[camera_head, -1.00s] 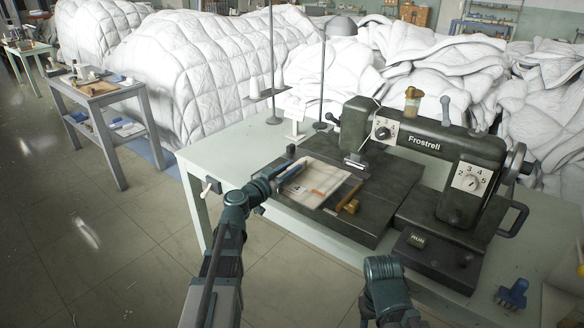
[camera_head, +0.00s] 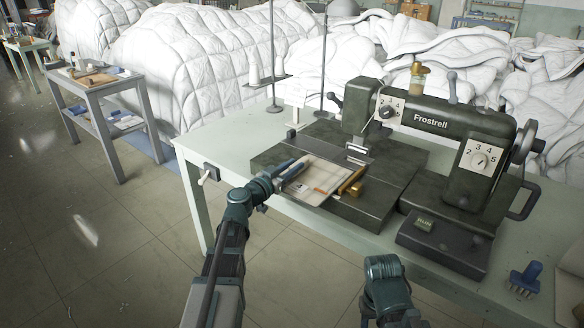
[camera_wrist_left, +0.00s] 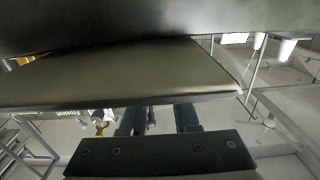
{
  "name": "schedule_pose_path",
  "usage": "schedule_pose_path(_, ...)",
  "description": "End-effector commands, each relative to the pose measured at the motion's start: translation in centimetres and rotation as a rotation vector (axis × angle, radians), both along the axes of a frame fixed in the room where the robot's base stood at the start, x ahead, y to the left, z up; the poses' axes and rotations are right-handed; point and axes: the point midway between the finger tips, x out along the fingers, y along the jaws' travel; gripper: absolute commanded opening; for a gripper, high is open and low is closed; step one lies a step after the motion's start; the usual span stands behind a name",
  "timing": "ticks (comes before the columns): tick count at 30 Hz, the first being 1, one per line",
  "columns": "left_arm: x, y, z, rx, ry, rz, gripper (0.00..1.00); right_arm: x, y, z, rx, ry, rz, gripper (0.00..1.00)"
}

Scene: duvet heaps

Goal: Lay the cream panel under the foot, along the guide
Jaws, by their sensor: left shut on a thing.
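The cream panel (camera_head: 323,178) lies flat over the machine's dark bed in the head view. Its right edge is close beside the brass guide (camera_head: 352,183); I cannot tell if they touch. The presser foot (camera_head: 358,153) stands beyond the panel's far end, with no clear overlap visible. My left gripper (camera_head: 284,175) is shut on the panel's left edge. In the left wrist view, my left gripper's fingers (camera_wrist_left: 160,118) reach up behind a broad slab that hides their tips. My right arm shows at the bottom, but its gripper is not visible.
The dark sewing machine (camera_head: 440,125) stands on a pale green table (camera_head: 225,140). Thread stands (camera_head: 273,95) rise behind the bed. A blue object (camera_head: 523,280) lies at the right. A side table (camera_head: 95,88) and white duvet heaps (camera_head: 215,65) are farther back.

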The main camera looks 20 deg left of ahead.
Motion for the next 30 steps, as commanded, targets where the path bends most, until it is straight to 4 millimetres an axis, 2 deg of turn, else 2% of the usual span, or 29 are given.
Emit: schedule_pose_path(30,7.1,-3.3,-0.2,0.000,0.000,-0.001,0.00,0.0,0.0,-0.2,0.000,0.000,0.000,0.50)
